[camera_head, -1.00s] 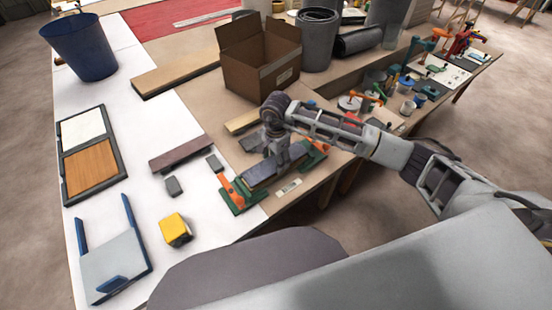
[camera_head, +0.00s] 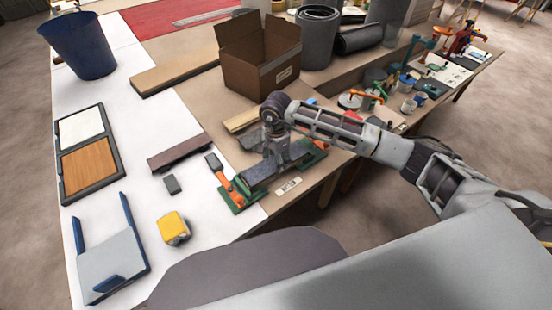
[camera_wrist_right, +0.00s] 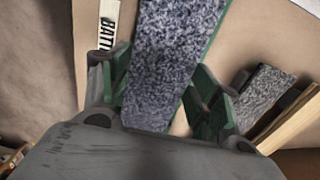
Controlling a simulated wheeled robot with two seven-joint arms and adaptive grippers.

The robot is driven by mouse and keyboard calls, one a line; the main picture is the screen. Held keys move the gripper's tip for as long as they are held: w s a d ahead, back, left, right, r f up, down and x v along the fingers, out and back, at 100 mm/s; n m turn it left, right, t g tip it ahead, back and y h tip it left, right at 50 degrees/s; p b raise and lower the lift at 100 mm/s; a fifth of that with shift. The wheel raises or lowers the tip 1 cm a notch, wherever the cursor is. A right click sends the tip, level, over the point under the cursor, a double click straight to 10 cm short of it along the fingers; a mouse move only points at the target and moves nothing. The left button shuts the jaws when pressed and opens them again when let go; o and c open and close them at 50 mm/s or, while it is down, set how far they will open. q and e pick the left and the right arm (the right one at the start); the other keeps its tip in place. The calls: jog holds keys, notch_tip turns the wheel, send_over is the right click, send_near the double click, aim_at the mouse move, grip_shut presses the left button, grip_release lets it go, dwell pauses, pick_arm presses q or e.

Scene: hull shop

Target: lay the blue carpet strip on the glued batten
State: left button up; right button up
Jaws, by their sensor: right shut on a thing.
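The blue carpet strip (camera_head: 260,174) is a speckled blue-grey piece at the near edge of the bench, over a green fixture (camera_head: 236,204) with an orange part. It fills the middle of the right wrist view (camera_wrist_right: 170,60). My right gripper (camera_head: 284,162) is shut on the strip, with one green finger at each side of it in the wrist view (camera_wrist_right: 160,95). The batten and its glue are hidden under the strip. I cannot tell whether the strip touches it. My left gripper is out of view.
A label plate (camera_head: 288,187) lies at the bench edge. A cardboard box (camera_head: 260,65) stands behind my arm. A grey speckled piece (camera_wrist_right: 262,92) and a wood strip (camera_wrist_right: 292,118) lie beside the fixture. A yellow block (camera_head: 173,228) sits to the left.

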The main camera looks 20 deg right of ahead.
jog(key=shift+f+b, duration=0.3)
jog(key=shift+b, duration=0.05)
dwell(0.8)
jog(key=shift+f, duration=0.2)
dwell(0.6)
jog(key=o, duration=1.1)
jog(key=shift+r, duration=0.15)
